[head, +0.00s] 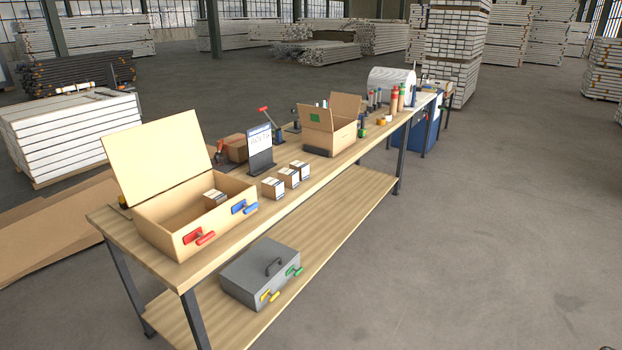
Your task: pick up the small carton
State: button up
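Three small cartons stand close together in a row on the long wooden workbench (330,172): a near one (273,188), a middle one (289,178) and a far one (301,170). They are brown with pale tops and dark markings. Another small carton (214,199) sits inside the open wooden box (215,228) at the bench's near left end. I cannot tell which carton the task means.
The box has a raised lid (155,160) and red and blue latches. A sign stand (260,150) and a larger open cardboard box (330,135) stand behind the cartons. A grey case (260,275) lies on the lower shelf. The floor (470,240) right of the bench is clear.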

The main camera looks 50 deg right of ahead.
aim_at(290, 178)
jog(key=u, duration=1)
jog(key=k, duration=0.1)
jog(key=z, duration=2.5)
jog(key=k, duration=0.95)
jog(key=u, duration=0.15)
jog(key=i, duration=0.95)
jog(key=z, duration=0.05)
